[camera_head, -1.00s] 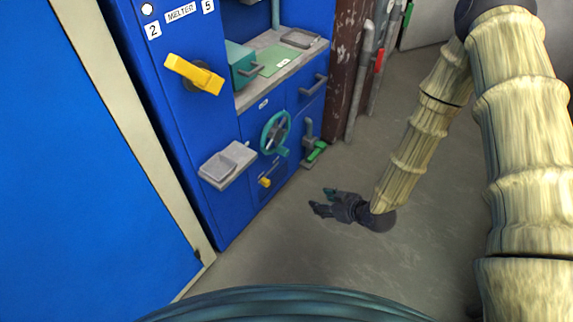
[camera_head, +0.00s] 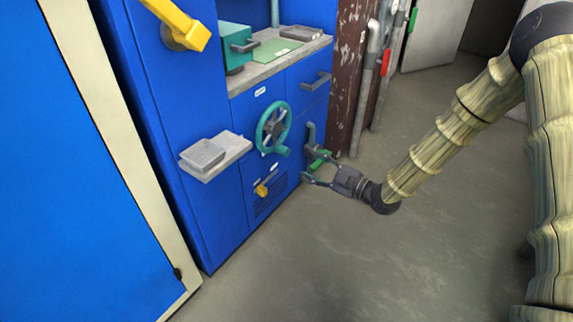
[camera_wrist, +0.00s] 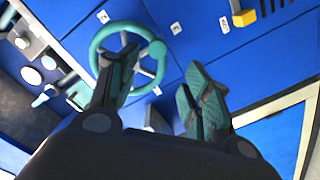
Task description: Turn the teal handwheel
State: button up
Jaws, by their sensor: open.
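The teal handwheel (camera_head: 273,128) is mounted upright on the front of the blue cabinet, with grey spokes and a teal knob at its lower right. It also shows in the wrist view (camera_wrist: 98,43), at the upper left beyond my fingers. My gripper (camera_head: 306,166) is open and empty, in front of the cabinet, lower right of the wheel and apart from it. In the wrist view my gripper (camera_wrist: 160,85) has its fingers spread, and the left finger covers part of the wheel.
A yellow lever (camera_head: 180,22) sticks out at the upper left. A small shelf with a grey tray (camera_head: 203,154) juts out left of the wheel. A yellow knob (camera_head: 262,190) is below it. A green-handled valve (camera_head: 318,159) is just behind my gripper. The floor in front is clear.

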aim_at(287, 153)
jog(key=shift+n+y, duration=0.3)
jog(key=shift+n, duration=0.1)
jog(key=b+x, duration=0.4)
jog(key=x, duration=0.7)
jog(key=shift+w, duration=0.15)
jog(key=shift+d+r, duration=0.1)
grip_shut()
